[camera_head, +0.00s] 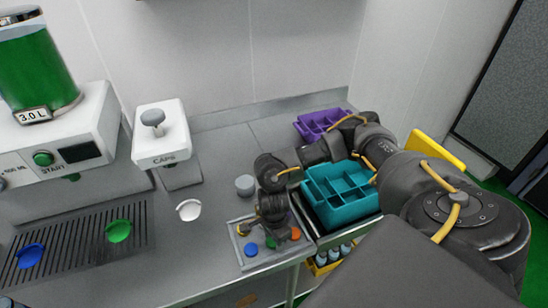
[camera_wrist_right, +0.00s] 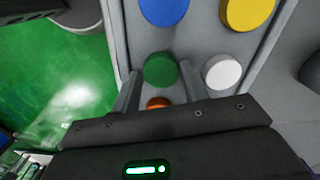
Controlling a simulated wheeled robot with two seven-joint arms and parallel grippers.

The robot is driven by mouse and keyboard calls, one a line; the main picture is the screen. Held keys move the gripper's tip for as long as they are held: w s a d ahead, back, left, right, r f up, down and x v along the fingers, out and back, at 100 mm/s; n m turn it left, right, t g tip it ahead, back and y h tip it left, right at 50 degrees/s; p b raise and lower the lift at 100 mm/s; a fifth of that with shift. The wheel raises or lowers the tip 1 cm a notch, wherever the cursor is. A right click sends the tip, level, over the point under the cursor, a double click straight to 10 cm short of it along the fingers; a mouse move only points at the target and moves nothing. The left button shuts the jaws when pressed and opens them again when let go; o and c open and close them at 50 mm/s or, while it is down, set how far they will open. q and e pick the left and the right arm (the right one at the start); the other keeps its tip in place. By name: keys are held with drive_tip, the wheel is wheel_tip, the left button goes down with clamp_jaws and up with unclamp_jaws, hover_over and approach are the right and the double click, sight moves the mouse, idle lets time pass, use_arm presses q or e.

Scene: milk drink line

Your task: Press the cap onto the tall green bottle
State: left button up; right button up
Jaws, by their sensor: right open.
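My right gripper (camera_head: 271,230) points down over the cap tray (camera_head: 240,251) in the head view. In the right wrist view its open fingers (camera_wrist_right: 160,78) stand on either side of a green cap (camera_wrist_right: 160,70), with no visible grip on it. The green cap (camera_head: 270,242) also shows in the head view, partly covered by the gripper. The white machine labelled CAPS (camera_head: 160,151), with a grey knob on top, stands left of the tray. I cannot make out a tall green bottle in either view. My left gripper is not in view.
Blue (camera_wrist_right: 163,10), yellow (camera_wrist_right: 248,12), white (camera_wrist_right: 222,71) and orange (camera_wrist_right: 158,102) caps lie close around the green one. A teal divided crate (camera_head: 345,208) stands right of the tray. A grey cylinder (camera_head: 245,186) stands behind it. A drip grate (camera_head: 80,250) lies left.

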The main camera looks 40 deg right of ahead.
sight(271, 242)
idle(0.3)
drive_tip(key=c, duration=0.6)
drive_tip(key=shift+w+r, duration=0.1)
drive_tip(key=shift+r, duration=0.05)
drive_tip(key=shift+r+b, duration=0.3)
drive_tip(key=shift+b, duration=0.15)
drive_tip(key=r, duration=0.1)
drive_tip(key=r+b, duration=0.1)
drive_tip(key=shift+a+r, duration=0.4)
drive_tip(key=s+a+r+b, duration=0.2)
drive_tip(key=s+a+r, duration=0.2)
drive_tip(key=a+r, duration=0.5)
drive_tip(key=shift+a+r+b, duration=0.15)
drive_tip(key=shift+a+b, duration=0.15)
drive_tip(key=shift+a, duration=1.6)
